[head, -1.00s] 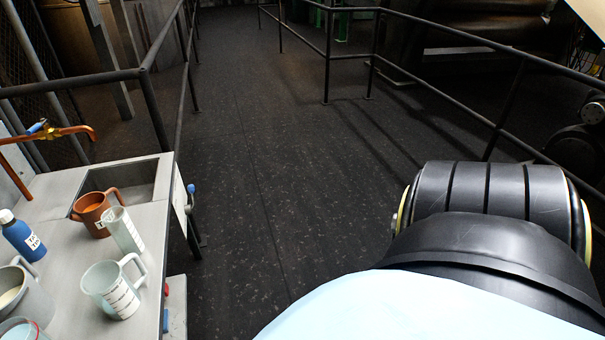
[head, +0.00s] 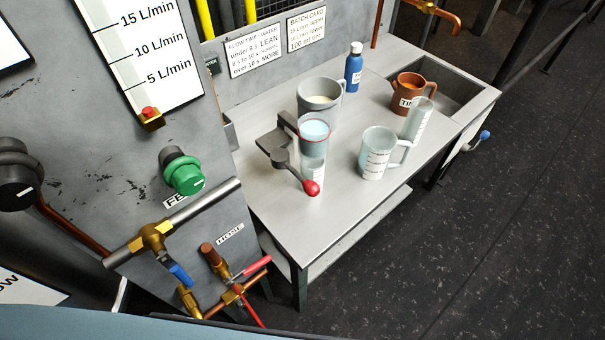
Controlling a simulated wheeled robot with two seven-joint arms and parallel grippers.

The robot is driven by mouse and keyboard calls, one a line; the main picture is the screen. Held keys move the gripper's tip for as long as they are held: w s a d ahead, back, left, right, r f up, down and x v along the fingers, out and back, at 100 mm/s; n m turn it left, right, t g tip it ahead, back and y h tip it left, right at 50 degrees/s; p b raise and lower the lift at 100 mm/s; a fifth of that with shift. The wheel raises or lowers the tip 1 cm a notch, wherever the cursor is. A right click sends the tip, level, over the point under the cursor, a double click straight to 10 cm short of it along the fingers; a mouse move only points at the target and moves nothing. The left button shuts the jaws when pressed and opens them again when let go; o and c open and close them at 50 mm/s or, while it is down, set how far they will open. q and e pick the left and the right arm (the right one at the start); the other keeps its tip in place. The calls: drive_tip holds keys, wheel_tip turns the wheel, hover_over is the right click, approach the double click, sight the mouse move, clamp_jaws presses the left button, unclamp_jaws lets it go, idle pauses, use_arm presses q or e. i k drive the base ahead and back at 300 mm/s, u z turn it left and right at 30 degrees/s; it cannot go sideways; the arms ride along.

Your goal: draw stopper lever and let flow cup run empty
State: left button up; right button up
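The flow cup (head: 314,131) holds pale blue liquid and sits in a dark stand (head: 274,140) on the grey bench. The stopper lever (head: 291,172) juts out from the stand toward the front and ends in a red knob (head: 312,188). A clear vessel (head: 313,172) stands directly under the cup. I cannot tell whether any liquid is running into it. Neither of my grippers shows in the head view.
The bench (head: 265,205) also bears a clear measuring jug (head: 378,155), a grey jug (head: 320,97), a blue bottle (head: 353,70), a brown jug (head: 408,90) and a clear cylinder (head: 418,118). A panel with a green knob (head: 184,173) and valves (head: 153,238) stands at left.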

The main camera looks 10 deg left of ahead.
sight(311, 188)
drive_tip(key=u, duration=1.65)
drive_tip(key=k, duration=1)
drive_tip(key=z, duration=1.75)
drive_tip(key=i, duration=0.5)
